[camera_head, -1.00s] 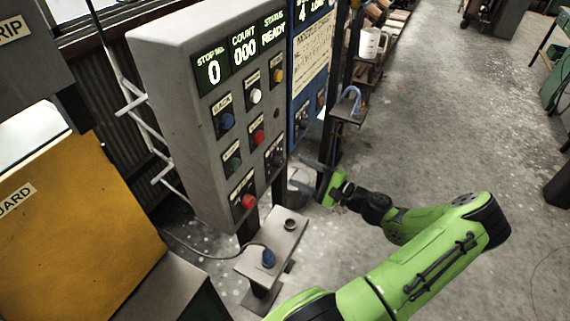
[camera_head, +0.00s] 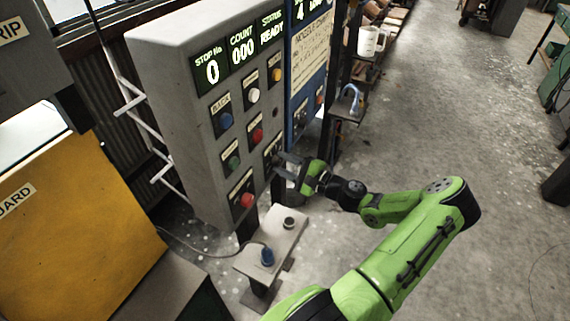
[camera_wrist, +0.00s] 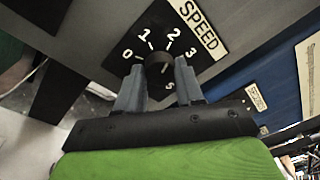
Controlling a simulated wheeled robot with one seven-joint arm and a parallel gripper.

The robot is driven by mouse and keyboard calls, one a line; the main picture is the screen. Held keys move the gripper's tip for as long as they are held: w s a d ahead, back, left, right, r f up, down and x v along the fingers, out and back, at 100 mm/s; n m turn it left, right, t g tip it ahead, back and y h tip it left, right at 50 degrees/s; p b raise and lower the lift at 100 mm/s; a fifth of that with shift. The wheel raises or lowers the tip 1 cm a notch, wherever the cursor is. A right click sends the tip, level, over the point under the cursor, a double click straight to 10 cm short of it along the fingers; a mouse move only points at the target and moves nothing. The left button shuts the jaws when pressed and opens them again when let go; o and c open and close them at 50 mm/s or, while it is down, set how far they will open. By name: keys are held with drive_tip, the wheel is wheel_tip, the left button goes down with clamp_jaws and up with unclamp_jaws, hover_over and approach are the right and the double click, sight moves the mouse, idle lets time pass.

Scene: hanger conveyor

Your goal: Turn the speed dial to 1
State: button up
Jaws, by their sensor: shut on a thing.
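The speed dial is a dark round knob (camera_wrist: 158,63) on a black plate with white numbers, under a SPEED label (camera_wrist: 199,26) in the wrist view. The 0, 1, 2, 3 and 5 show; the 4 is hidden by a finger. I cannot tell which number the knob points to. My gripper (camera_wrist: 159,70) has its two grey fingers on either side of the knob, shut on it. In the head view my gripper (camera_head: 283,165) reaches the right edge of the grey control panel (camera_head: 190,130), where it partly covers the dial.
Blue (camera_head: 226,120), white, yellow, green and red (camera_head: 247,200) buttons sit close by on the panel. A blue panel (camera_head: 308,75) stands just behind on the right. A small pedestal (camera_head: 275,240) with a blue knob is below. The floor at right is open.

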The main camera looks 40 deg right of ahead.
drive_tip(key=shift+f+n+b, duration=0.15)
drive_tip(key=shift+n+b, duration=0.2)
drive_tip(key=shift+n, duration=0.05)
drive_tip(key=n+b, duration=0.3)
drive_tip(key=shift+f+n, duration=0.15)
drive_tip(key=shift+n, duration=0.25)
drive_tip(key=shift+n+y+b, duration=0.4)
drive_tip(key=shift+n+b, duration=1.65)
drive_tip(key=shift+n, duration=0.25)
drive_tip(key=shift+t, duration=0.3)
drive_tip(key=o, duration=1)
drive_tip(key=shift+o, duration=0.2)
drive_tip(key=shift+r, duration=0.2)
drive_tip(key=v, duration=1.5)
drive_tip(key=shift+s, duration=0.4)
